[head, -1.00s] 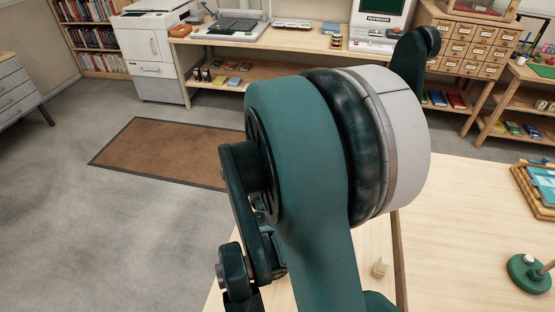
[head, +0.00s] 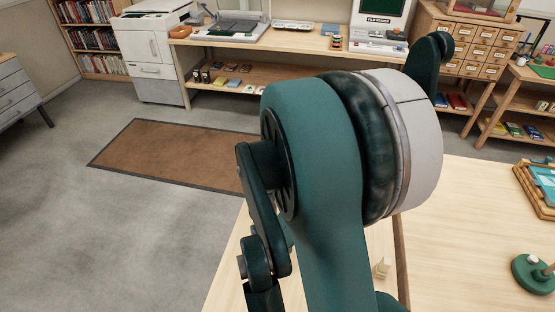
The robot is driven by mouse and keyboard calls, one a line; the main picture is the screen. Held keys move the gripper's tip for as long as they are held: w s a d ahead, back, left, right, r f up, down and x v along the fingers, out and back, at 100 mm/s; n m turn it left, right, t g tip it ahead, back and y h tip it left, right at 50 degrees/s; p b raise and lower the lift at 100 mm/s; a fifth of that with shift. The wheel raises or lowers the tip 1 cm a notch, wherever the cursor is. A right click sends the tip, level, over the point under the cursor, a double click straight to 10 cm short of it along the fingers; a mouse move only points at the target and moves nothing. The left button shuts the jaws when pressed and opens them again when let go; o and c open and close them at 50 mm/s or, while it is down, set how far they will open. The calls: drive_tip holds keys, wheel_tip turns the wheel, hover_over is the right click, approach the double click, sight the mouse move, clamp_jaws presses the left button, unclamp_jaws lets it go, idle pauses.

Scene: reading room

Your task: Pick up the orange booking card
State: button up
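I cannot make out an orange booking card anywhere in the head view. My own teal arm fills the middle of the picture and hides part of the near tabletop (head: 465,215). My arm's dark lower links run down past the bottom edge at the left of the big joint. My gripper is not visible, so its fingers and anything between them cannot be seen.
A small pale block (head: 382,268) stands on the near table beside my arm. A green round-based object (head: 535,273) and a wooden tray (head: 532,190) are at the right. A brown mat (head: 170,155) lies on the floor. A long bench (head: 290,44) stands behind.

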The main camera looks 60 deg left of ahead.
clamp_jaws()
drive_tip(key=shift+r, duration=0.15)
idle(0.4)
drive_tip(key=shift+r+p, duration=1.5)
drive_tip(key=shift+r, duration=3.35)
